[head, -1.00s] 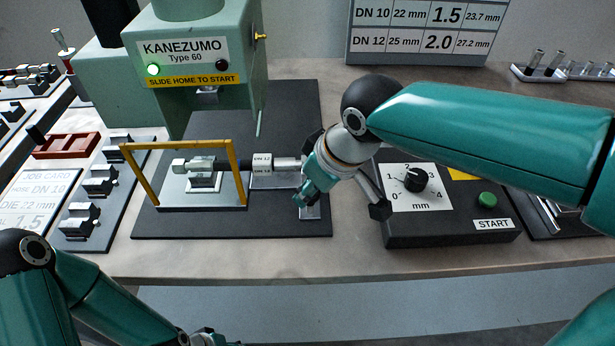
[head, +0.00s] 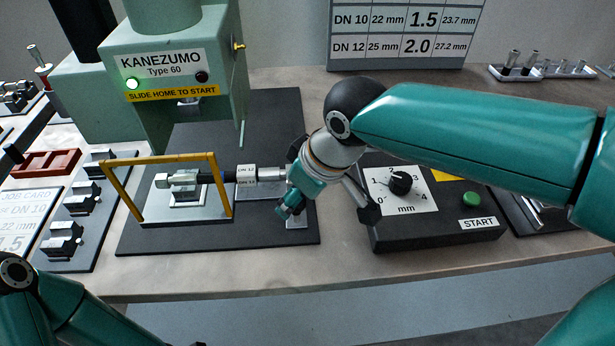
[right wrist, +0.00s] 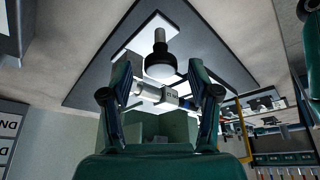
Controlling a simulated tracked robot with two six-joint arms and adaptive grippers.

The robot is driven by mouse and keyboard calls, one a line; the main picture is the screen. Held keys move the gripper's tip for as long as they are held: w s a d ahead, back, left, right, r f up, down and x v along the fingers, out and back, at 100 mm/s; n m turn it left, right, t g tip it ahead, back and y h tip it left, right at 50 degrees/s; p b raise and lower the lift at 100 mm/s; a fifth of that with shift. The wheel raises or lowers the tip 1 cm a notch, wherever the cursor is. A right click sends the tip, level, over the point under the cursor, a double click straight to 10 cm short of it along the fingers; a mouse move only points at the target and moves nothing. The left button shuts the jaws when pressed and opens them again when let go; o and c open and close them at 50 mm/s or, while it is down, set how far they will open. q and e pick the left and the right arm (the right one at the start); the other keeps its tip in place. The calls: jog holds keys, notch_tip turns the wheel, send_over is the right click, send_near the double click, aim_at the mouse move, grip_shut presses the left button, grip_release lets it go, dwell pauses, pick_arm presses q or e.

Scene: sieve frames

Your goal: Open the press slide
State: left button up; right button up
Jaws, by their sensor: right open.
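The press slide (head: 186,214) is a pale plate under the green press, with a yellow guard frame (head: 230,190) over it. A hose with a silver fitting (head: 175,181) lies across it, with a white DN 12 sleeve (head: 246,176). My right gripper (head: 290,203) is at the slide's right end, fingers pointing down. In the right wrist view the right gripper (right wrist: 158,85) is open, with a black knob on a silver stem (right wrist: 160,65) between and beyond its fingertips; contact is not clear.
The press (head: 165,75) has a lit green lamp and a SLIDE HOME TO START label. A control box (head: 430,215) with dial and green button stands right of my right gripper. Die blocks on a dark strip (head: 70,225) and a red tray (head: 48,162) are at left.

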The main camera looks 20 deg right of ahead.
jog(key=v, duration=1.1)
jog(key=shift+s+d, duration=0.1)
